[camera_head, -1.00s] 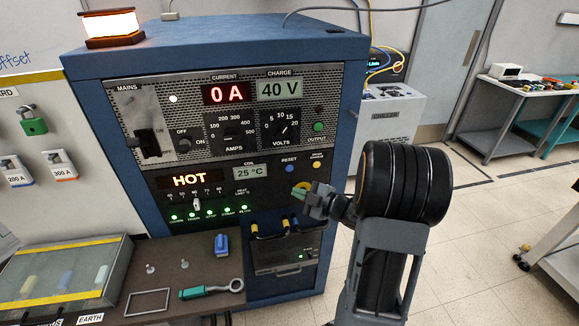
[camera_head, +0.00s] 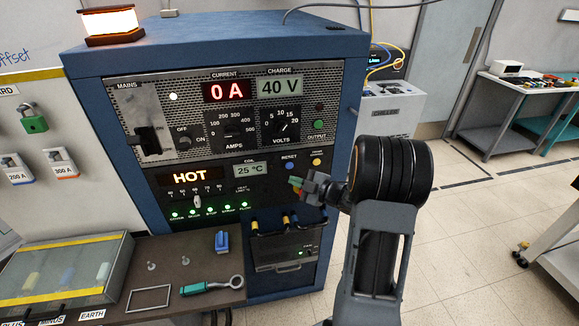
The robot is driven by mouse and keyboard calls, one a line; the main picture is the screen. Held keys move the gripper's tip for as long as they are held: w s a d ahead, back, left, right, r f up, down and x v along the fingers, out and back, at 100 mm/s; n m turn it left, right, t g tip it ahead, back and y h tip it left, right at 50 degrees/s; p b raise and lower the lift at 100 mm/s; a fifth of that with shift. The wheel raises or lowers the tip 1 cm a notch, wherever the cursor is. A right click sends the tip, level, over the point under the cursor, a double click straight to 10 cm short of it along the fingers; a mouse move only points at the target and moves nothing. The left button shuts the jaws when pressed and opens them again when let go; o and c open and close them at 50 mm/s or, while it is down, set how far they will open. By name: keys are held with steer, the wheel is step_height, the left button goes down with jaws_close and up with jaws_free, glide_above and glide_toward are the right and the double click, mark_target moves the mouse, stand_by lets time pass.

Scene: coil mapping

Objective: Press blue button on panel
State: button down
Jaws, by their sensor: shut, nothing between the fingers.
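The blue cabinet's front panel (camera_head: 240,140) faces me. The blue button (camera_head: 290,165) under the label RESET sits at the right of the lower panel strip, left of a yellow button (camera_head: 316,162). My gripper (camera_head: 295,184) is shut and empty. In the picture its tips lie just below the blue button; I cannot tell how far they are from the panel. Both buttons are in plain view.
A brown bench (camera_head: 190,262) with a blue block (camera_head: 222,242) and a teal-handled tool (camera_head: 206,287) stands before the cabinet at lower left. Cables (camera_head: 270,230) loop below my gripper.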

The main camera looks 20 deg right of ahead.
mark_target(280, 165)
steer(key=shift+w+d, duration=0.2)
steer(key=shift+w, duration=0.85)
steer(key=shift+w+d, duration=0.2)
steer(key=shift+w, duration=0.8)
steer(key=shift+w+d+b, duration=0.2)
steer(key=shift+w+b, duration=0.4)
steer(key=shift+w, duration=0.15)
stand_by(1.3)
steer(key=shift+s, duration=0.15)
steer(key=shift+s+a, duration=0.2)
steer(key=shift+s, duration=0.45)
steer(key=shift+s+a+b, duration=0.25)
steer(key=shift+s, duration=1)
steer(key=shift+s+a+b, duration=0.2)
steer(key=shift+s+a, duration=0.05)
steer(key=shift+s, duration=0.95)
